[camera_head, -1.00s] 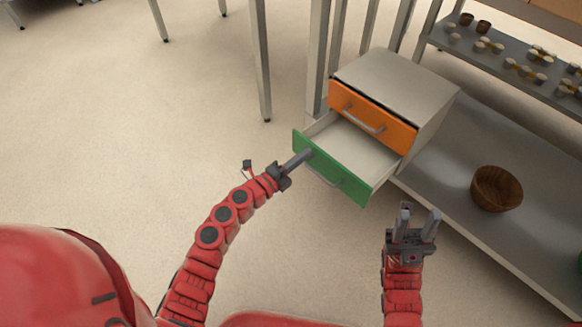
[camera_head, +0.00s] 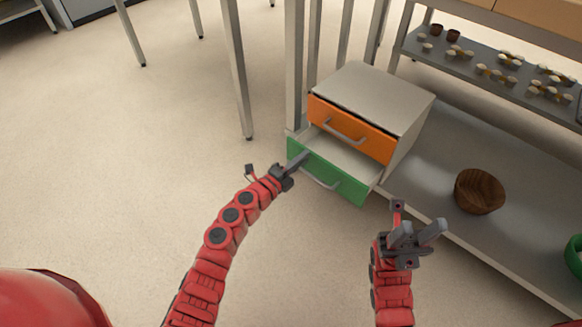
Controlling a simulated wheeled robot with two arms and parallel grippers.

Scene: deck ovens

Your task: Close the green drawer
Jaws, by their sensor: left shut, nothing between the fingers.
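The green drawer (camera_head: 345,187) is the lower drawer of a small grey cabinet (camera_head: 375,90). It stands partly out, with a strip of its pale inside showing behind the green front. A curved grey handle (camera_head: 321,182) is on that front. My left gripper (camera_head: 302,158) is shut and empty, its fingertips at the upper left part of the green front; they appear to touch it. My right gripper (camera_head: 416,217) is open and empty, to the right of the drawer and apart from it.
The orange drawer (camera_head: 365,133) above looks nearly shut. A wooden bowl (camera_head: 479,191) stands on the lower metal shelf (camera_head: 440,150) to the right, with a green bowl (camera_head: 573,257) at the edge. Table legs (camera_head: 238,80) rise behind left. The floor left is clear.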

